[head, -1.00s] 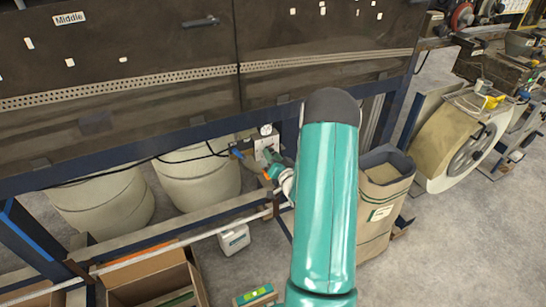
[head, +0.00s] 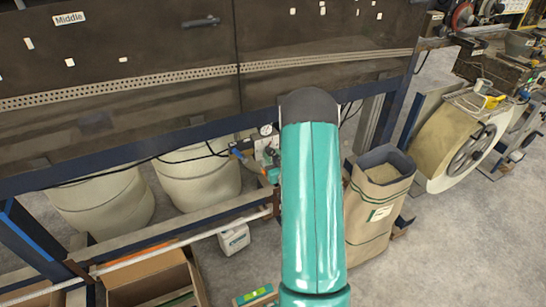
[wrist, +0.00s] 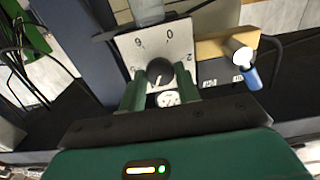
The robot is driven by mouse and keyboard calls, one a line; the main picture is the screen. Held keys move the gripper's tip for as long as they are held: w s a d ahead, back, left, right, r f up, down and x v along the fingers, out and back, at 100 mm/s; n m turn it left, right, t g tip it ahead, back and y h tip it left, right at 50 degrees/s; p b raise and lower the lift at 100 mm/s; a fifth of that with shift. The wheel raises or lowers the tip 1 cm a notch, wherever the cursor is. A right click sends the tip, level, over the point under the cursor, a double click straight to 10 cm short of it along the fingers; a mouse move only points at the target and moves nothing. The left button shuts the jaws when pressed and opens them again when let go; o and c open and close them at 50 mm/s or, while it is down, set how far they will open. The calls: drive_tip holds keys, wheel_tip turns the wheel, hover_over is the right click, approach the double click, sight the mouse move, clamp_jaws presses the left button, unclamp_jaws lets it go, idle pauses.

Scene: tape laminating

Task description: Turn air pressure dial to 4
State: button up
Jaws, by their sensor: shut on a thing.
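The air pressure dial is a round black knob (wrist: 160,72) in front of a pale plate (wrist: 150,45) in the wrist view. The digits 6, 0 and 2 show around the plate's edge; no 4 is visible. A short white mark shows on the knob's lower part. My gripper (wrist: 160,86) has its two green fingers on either side of the knob and is shut on it. A small white round gauge (wrist: 168,98) shows between the fingers, partly hidden. In the head view my arm hides most of the gripper and the knob.
A blue-ended fitting (wrist: 252,78) sits right of the dial. Blue frame beams and cables surround this spot.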

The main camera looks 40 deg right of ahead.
idle(0.3)
drive_tip(key=o, duration=1)
drive_tip(key=shift+c, duration=0.2)
drive_tip(key=v, duration=1.4)
drive_tip(key=shift+w+r, duration=0.1)
drive_tip(key=shift+w, duration=0.05)
